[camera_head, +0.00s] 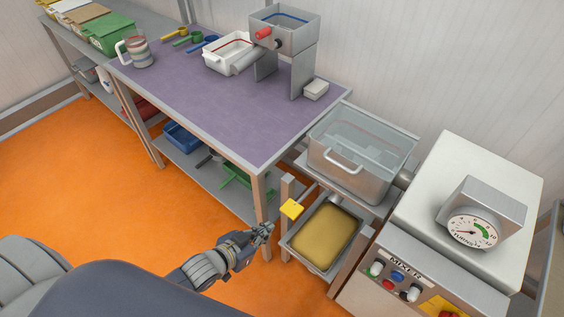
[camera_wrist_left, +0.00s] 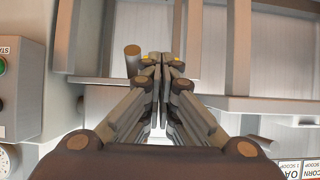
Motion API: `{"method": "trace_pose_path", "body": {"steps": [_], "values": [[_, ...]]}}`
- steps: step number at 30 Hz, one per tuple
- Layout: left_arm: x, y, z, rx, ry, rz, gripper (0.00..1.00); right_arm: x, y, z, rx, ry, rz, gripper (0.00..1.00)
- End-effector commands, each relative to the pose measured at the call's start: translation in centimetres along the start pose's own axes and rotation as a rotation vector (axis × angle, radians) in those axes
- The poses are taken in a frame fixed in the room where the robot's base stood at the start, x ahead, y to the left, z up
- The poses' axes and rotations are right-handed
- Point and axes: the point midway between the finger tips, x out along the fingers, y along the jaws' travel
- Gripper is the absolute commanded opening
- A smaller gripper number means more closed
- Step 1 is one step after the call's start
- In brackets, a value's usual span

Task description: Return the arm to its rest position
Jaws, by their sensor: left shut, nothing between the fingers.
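My left gripper (camera_head: 264,232) is in the lower middle of the head view, over the orange floor beside the front leg of the purple-topped table. Its fingers are shut and hold nothing. In the left wrist view the two fingertips (camera_wrist_left: 160,62) meet, with grey frame bars behind them. My right gripper is not in view.
The mixer machine (camera_head: 400,286) with a dial (camera_head: 473,232) stands at the right. A clear tub (camera_head: 360,150) sits above a tray of yellowish material (camera_head: 325,235). The purple table (camera_head: 190,95) carries scoops and a white bin (camera_head: 226,53). The orange floor (camera_head: 130,205) at left is free.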

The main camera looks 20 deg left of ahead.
Motion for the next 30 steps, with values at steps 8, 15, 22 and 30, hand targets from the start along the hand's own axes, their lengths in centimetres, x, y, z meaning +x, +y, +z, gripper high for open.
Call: {"method": "trace_pose_path", "body": {"steps": [8, 15, 22, 30], "values": [[0.4, -0.5, 1.7, -0.003, -0.03, -0.015, 0.0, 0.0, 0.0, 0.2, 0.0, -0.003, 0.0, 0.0], [1.6, -2.8, 14.1, -0.024, -0.248, -0.099, 0.0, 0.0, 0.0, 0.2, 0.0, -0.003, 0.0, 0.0], [-0.6, -1.9, 28.4, -0.057, -0.519, -0.143, 0.0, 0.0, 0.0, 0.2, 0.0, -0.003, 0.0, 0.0], [-6.8, 3.6, 41.5, -0.096, -0.812, -0.118, 0.0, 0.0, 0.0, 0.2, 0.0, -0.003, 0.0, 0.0]]}}
